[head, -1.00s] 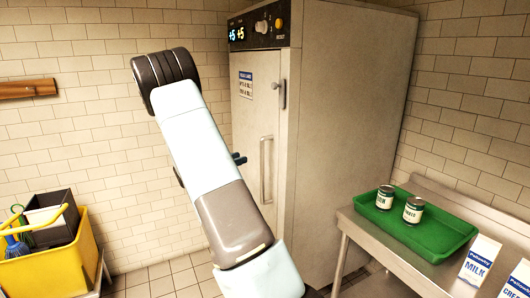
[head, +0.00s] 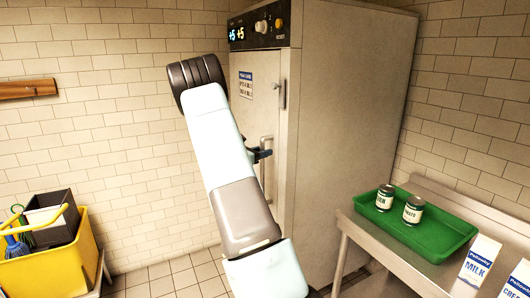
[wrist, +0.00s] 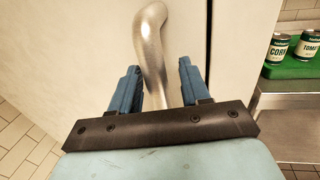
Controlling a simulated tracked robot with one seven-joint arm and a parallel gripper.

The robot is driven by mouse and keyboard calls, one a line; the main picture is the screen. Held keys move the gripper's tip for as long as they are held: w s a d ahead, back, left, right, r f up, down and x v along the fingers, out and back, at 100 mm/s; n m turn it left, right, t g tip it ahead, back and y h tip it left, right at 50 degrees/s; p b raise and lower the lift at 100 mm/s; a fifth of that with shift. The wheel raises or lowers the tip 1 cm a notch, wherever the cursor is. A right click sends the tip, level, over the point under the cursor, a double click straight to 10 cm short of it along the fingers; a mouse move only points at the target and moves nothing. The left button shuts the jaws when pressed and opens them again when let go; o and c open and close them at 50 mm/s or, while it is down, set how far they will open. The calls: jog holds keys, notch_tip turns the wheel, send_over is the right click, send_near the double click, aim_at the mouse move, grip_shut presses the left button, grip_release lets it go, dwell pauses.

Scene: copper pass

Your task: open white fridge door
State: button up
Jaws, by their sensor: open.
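The white fridge (head: 345,130) stands against the tiled wall, and its door (head: 262,115) is shut. In the head view my arm covers much of the door and most of its handle (head: 267,142). My gripper (head: 260,155) is at the handle, partly hidden behind my arm. In the wrist view the curved metal handle (wrist: 151,50) runs between the two blue fingers of my gripper (wrist: 158,88). The fingers are open, one on each side of the handle, with a gap showing on both sides.
A steel table (head: 390,252) at the right bears a green tray (head: 440,246) with two cans (head: 413,209), and milk (head: 481,262) and cream (head: 516,280) cartons. A yellow bucket (head: 50,268) stands at the lower left. The floor (head: 165,280) between is clear.

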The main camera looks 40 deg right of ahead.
jog(key=shift+c, duration=0.2)
grip_shut()
jog(key=shift+f, duration=0.1)
